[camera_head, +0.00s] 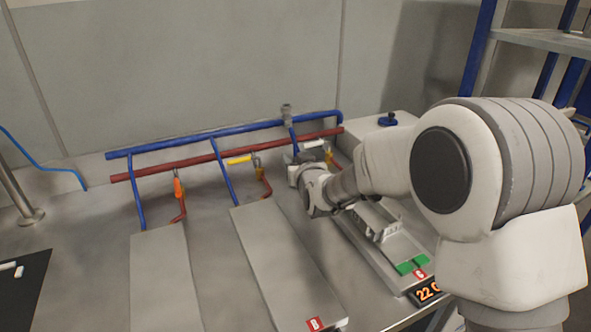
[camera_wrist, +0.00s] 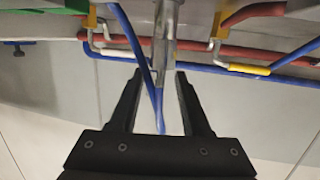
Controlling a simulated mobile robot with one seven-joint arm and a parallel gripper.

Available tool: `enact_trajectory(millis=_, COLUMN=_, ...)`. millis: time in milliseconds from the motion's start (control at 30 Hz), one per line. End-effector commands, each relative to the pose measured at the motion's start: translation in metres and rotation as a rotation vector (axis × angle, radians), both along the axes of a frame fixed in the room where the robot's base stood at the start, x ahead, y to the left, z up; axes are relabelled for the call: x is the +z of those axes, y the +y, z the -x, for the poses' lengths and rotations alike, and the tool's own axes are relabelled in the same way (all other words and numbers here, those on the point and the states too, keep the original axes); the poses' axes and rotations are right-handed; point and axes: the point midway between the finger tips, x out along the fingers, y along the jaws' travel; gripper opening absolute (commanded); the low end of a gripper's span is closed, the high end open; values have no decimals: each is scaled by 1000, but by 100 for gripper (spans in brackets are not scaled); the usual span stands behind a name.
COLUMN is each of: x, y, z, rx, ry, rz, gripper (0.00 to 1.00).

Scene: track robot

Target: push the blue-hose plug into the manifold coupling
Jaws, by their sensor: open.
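My gripper (camera_wrist: 159,74) is open in the wrist view, its two black fingers apart. A grey metal fitting (camera_wrist: 165,35), perhaps the coupling or the plug, stands in line with the gap between the fingers. A thin blue hose or pipe (camera_wrist: 146,65) slants down between the fingers and ends in a blue tip; I cannot tell whether it joins the fitting. In the head view my wrist is beside the right end of the blue manifold pipe (camera_head: 240,129); the fingers are not clear there. A grey fitting (camera_head: 287,112) stands on that pipe.
A red pipe (camera_head: 225,155) runs below the blue one, with an orange valve handle (camera_head: 178,188) and a yellow one (camera_head: 239,160). Long grey plates (camera_head: 285,262) lie on the bench. A grey box with a blue knob (camera_head: 387,119) stands behind my arm.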

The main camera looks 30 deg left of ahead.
Motion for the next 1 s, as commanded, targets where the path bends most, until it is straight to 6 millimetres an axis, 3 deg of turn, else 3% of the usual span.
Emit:
enact_trajectory(millis=300, x=-1, y=3, z=-3, rx=0, ry=1, rz=1, gripper=48)
enact_trajectory(millis=567, x=-1, y=3, z=-3, rx=0, ry=1, rz=1, gripper=1)
enact_trajectory(millis=1000, x=0, y=3, z=-3, rx=0, ry=0, rz=0, gripper=0)
